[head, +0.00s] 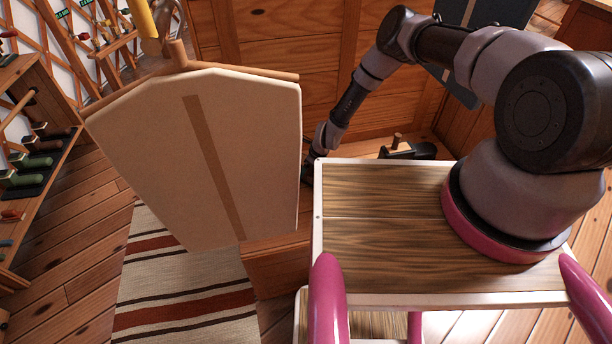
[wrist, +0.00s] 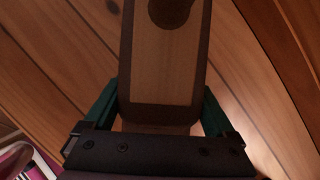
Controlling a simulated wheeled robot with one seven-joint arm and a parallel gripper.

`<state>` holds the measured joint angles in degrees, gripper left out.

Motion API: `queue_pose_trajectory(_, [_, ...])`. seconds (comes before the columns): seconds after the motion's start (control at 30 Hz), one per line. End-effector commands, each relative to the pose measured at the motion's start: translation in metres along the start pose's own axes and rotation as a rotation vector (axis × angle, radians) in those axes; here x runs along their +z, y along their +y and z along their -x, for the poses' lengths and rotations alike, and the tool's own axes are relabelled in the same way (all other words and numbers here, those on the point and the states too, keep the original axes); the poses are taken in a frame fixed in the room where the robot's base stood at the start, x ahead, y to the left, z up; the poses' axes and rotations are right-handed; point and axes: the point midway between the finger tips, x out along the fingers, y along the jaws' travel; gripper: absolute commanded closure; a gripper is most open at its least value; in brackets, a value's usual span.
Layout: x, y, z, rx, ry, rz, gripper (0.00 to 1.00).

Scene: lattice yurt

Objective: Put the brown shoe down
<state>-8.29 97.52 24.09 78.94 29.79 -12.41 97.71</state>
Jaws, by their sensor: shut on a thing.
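In the wrist view my gripper (wrist: 160,108) has its two green fingers on either side of a long brown thing, which I take for the brown shoe (wrist: 165,68). It has a dark brown border, a lighter tan middle and a dark round patch at the top edge of the view. The gripper is shut on it. Wooden planks (wrist: 65,55) lie behind it; I cannot tell whether it touches them. In the head view my arm reaches down behind the wood-topped surface, and the gripper end (head: 308,172) is mostly hidden; the shoe cannot be made out there.
A large tan board-like thing (head: 150,140) hangs from a wooden bar and blocks the middle left. A striped rug (head: 185,300) lies below it. A shelf (head: 50,165) with green and brown items stands left. A dark thing with a wooden peg (head: 398,148) sits behind the wood-topped surface.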

Motion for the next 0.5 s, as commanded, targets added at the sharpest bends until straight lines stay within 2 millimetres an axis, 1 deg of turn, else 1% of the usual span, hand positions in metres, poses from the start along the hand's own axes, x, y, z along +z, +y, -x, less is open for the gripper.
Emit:
queue_pose_trajectory(0.03, [-0.004, 0.001, -0.008, 0.001, 0.002, 0.000, 0.99])
queue_pose_trajectory(0.1, [-0.008, 0.001, -0.018, 0.001, 0.001, 0.001, 0.99])
queue_pose_trajectory(0.2, [-0.011, 0.001, -0.026, 0.000, 0.000, 0.001, 0.99])
queue_pose_trajectory(0.5, [-0.012, 0.000, -0.028, 0.001, 0.000, 0.002, 0.99])
